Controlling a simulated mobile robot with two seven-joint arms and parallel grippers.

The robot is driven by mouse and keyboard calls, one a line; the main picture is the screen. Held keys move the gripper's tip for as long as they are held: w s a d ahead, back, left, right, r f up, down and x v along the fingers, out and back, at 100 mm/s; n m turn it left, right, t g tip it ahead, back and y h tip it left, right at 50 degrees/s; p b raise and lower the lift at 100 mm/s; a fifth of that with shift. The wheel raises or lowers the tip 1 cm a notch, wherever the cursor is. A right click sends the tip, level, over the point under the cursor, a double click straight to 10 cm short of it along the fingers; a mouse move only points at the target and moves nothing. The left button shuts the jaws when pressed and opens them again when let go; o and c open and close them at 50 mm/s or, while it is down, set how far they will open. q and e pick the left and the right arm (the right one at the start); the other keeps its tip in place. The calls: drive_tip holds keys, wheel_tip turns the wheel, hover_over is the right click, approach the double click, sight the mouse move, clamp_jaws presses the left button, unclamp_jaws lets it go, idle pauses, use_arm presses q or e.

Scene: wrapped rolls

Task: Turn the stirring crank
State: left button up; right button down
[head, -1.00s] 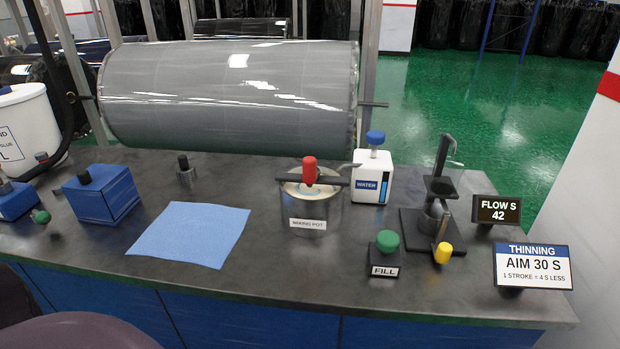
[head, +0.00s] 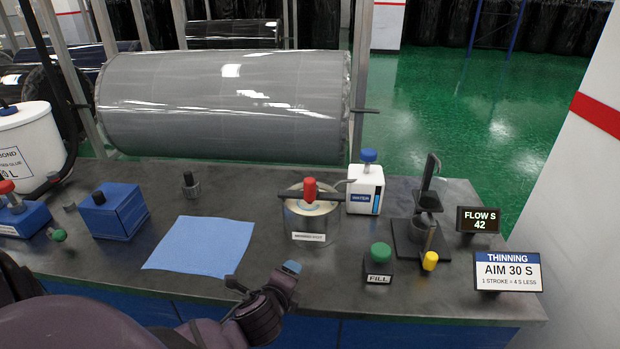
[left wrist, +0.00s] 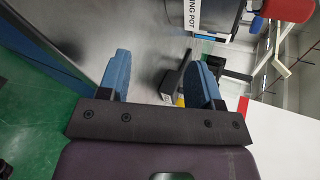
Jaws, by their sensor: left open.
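The mixing pot (head: 308,228) is a clear cylinder with a white label, standing at the middle of the bench. The stirring crank (head: 330,196) is a dark bar across its top with an upright red knob (head: 310,187). My left gripper (head: 265,278) is at the bench's front edge, in front of and below the pot, apart from it. In the left wrist view its two blue fingers (left wrist: 163,82) are spread with nothing between them. That view also shows part of the pot (left wrist: 218,14) and the red knob (left wrist: 284,8) at the top edge. My right gripper is not in view.
A white water container (head: 364,195) stands close behind the pot's right side. A green FILL button (head: 380,253) and a dark stand (head: 425,225) with a yellow knob are to the right. A blue cloth (head: 198,246) lies to the left. Signs read FLOW S 42 and AIM 30 S.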

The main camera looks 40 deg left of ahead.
sight(312, 184)
use_arm(q)
drive_tip(key=w+a+r+m+t+y+p, duration=0.15)
drive_tip(key=w+a+r+m+t, duration=0.3)
drive_tip(key=w+r+m, duration=0.85)
drive_tip(key=w+a, duration=0.1)
drive_tip(key=w, duration=0.1)
drive_tip(key=w+a+f+m, duration=0.1)
drive_tip(key=w, duration=0.1)
drive_tip(key=w+a+m+p, duration=0.1)
drive_tip(key=w, duration=0.2)
drive_tip(key=shift+a+f+t, duration=0.15)
drive_tip(key=shift+a+t, duration=0.05)
drive_tip(key=shift+t, duration=0.15)
drive_tip(key=shift+c, duration=0.4)
clamp_jaws()
